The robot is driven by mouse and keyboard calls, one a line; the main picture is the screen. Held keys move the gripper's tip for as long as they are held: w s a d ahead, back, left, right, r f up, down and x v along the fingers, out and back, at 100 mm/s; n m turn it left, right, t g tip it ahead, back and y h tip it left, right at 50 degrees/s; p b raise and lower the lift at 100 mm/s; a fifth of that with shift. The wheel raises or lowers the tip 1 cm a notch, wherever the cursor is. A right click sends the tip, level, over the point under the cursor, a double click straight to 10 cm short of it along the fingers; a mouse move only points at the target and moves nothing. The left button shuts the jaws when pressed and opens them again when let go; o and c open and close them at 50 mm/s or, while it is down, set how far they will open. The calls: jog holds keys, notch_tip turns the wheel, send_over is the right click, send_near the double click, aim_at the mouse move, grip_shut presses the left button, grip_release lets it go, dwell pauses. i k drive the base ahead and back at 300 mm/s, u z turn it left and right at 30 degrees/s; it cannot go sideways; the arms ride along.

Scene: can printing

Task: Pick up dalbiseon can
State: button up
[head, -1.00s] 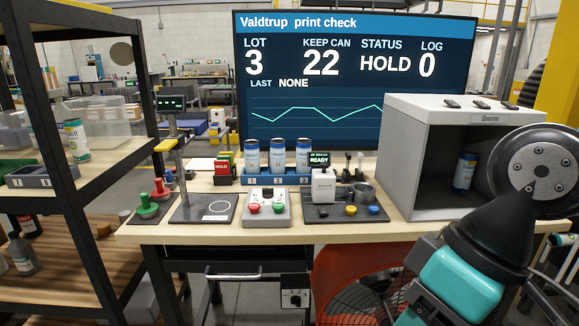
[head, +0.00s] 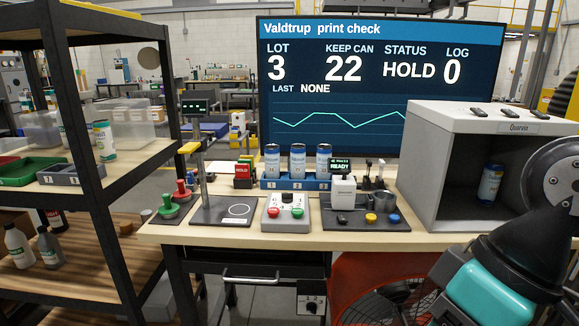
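Three blue-and-white cans stand upright in a numbered blue rack (head: 287,184) at the back of the workbench: a left can (head: 272,160), a middle can (head: 297,160) and a right can (head: 323,160). Another blue-and-white can (head: 490,184) stands inside the open-fronted grey box at the right. A white can with green and yellow (head: 104,141) stands on the shelf at the left. The can labels are too small to read, so I cannot tell which is dalbiseon. My arm shows at the lower right, but my gripper is out of view.
The workbench (head: 225,235) holds a stand with a round mark (head: 238,211), a button box (head: 286,213) and a device reading READY (head: 343,190). The grey box (head: 420,160) fills the right end. A black-framed shelf (head: 120,165) stands left. A screen (head: 380,90) reads HOLD.

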aim_at(273, 160)
jog(key=k, duration=0.5)
jog(key=u, duration=0.7)
jog(key=i, duration=0.3)
jog(key=u, duration=0.9)
jog(key=i, duration=1.4)
jog(key=z, duration=0.75)
jog(key=i, duration=0.5)
jog(key=z, duration=0.45)
